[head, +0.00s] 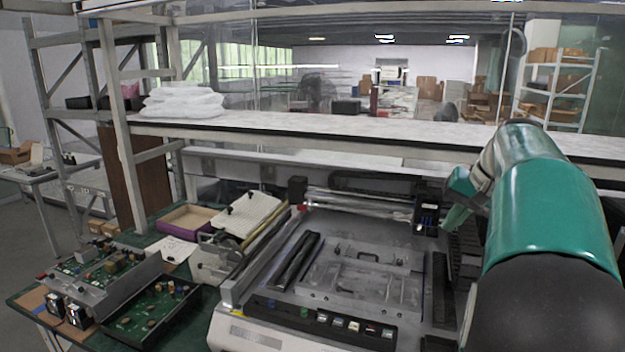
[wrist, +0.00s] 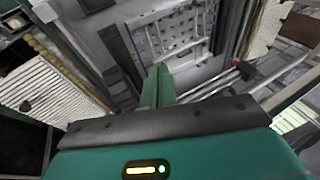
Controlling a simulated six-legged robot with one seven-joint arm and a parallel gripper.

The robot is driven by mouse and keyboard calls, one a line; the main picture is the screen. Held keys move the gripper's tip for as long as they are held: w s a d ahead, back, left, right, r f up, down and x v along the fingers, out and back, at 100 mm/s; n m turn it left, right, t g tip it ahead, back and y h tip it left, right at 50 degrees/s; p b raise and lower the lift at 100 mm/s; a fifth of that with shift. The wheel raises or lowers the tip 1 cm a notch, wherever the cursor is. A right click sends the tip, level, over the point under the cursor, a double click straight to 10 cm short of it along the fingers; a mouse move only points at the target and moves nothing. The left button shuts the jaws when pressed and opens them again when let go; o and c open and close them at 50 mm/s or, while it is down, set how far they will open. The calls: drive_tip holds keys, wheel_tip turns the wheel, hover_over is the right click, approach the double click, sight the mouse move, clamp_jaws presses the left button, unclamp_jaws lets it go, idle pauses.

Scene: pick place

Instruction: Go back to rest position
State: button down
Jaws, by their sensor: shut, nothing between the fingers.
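My gripper (head: 456,208) shows in the head view at the end of my green and black arm, on the right side above the machine. Its green fingers are close together and hold nothing. In the wrist view the gripper (wrist: 158,78) points at the machine's bed, with its fingers together and nothing between them. The machine (head: 340,275) is a light grey bench unit with a clear-covered bed and a row of buttons at its front. The gripper appears apart from it, though the exact gap is hard to tell.
Open green circuit-board units (head: 150,310) sit at the left on the green bench. A purple-rimmed tray (head: 190,222) and a white perforated board (head: 248,213) lie behind them. A long shelf (head: 330,126) with white bags (head: 183,102) crosses above the bench. Metal uprights stand at the left.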

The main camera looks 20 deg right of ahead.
drive_tip(key=s+a+f+n, duration=0.1)
drive_tip(key=a+f+n, duration=0.1)
drive_tip(key=a, duration=1)
drive_tip(key=s+a+f+n, duration=0.1)
drive_tip(key=a+f+n, duration=0.15)
drive_tip(key=a, duration=1.05)
drive_tip(key=s+a+f+n, duration=0.2)
drive_tip(key=s+a+f, duration=0.2)
drive_tip(key=a, duration=0.2)
drive_tip(key=s+a+f+n+h, duration=0.1)
drive_tip(key=s+a+f+n, duration=0.2)
drive_tip(key=s+a+f, duration=0.1)
drive_tip(key=a+f, duration=0.1)
drive_tip(key=a, duration=0.1)
drive_tip(key=shift+s+a+f+t, duration=0.15)
drive_tip(key=shift+s+a+t, duration=0.15)
drive_tip(key=shift+s+a, duration=0.1)
drive_tip(key=shift+d, duration=0.1)
